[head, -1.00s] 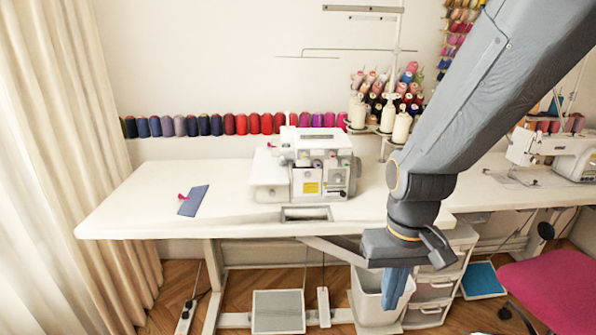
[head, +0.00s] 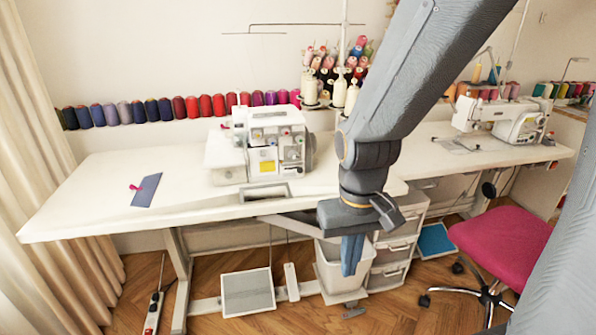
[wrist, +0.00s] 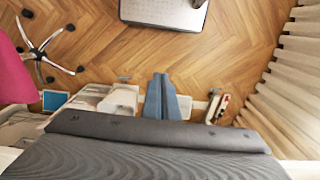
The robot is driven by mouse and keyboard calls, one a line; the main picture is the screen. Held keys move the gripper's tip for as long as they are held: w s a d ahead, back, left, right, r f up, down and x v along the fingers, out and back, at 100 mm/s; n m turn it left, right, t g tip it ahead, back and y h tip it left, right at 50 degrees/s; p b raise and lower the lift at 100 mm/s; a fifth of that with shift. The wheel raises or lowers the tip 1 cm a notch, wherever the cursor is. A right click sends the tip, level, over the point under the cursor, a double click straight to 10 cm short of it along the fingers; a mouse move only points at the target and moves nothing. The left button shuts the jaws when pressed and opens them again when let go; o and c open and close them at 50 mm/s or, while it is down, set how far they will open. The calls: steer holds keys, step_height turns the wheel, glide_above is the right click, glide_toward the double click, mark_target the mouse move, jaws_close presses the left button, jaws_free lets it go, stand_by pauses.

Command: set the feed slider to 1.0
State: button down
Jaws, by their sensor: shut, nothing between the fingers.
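The white serger (head: 262,145) stands on the long white table in the head view. It has dials on its front and a yellow label. The feed slider cannot be made out at this size. My gripper (head: 352,262) hangs with its blue fingers pointing down, in front of the table's edge and to the right of the serger, apart from it. In the wrist view my gripper's fingers (wrist: 161,90) lie together over the wooden floor, with nothing between them.
The white table (head: 100,195) carries a blue cloth piece (head: 146,190). Thread cones (head: 335,75) stand behind the serger. A white bin (head: 330,270), a drawer unit (head: 392,255), a foot pedal (head: 247,293) and a pink chair (head: 505,240) stand below. Floor space lies in front.

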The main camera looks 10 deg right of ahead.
steer(key=c, duration=2.5)
jaws_free()
steer(key=o, duration=0.4)
steer(key=shift+w, duration=0.2)
steer(key=o, duration=0.4)
steer(key=w+f+t, duration=0.1)
steer(key=w+t, duration=0.1)
steer(key=w, duration=0.4)
steer(key=w+f+t, duration=0.2)
steer(key=w, duration=0.5)
steer(key=w+f+t, duration=0.2)
steer(key=w+t, duration=0.1)
steer(key=w, duration=0.4)
steer(key=shift+w+f, duration=0.2)
steer(key=shift+o, duration=0.2)
steer(key=t, duration=0.8)
glide_toward(300, 171)
step_height(300, 171, down, 4)
steer(key=shift+s+r, duration=0.1)
steer(key=shift+w+r+t, duration=0.1)
steer(key=shift+w+t, duration=0.15)
steer(key=shift+t, duration=0.25)
steer(key=shift+r+t, duration=0.45)
steer(key=shift+t, duration=0.45)
steer(key=shift+w+p, duration=0.7)
steer(key=shift+w, duration=3.25)
steer(key=shift+c, duration=0.3)
jaws_close()
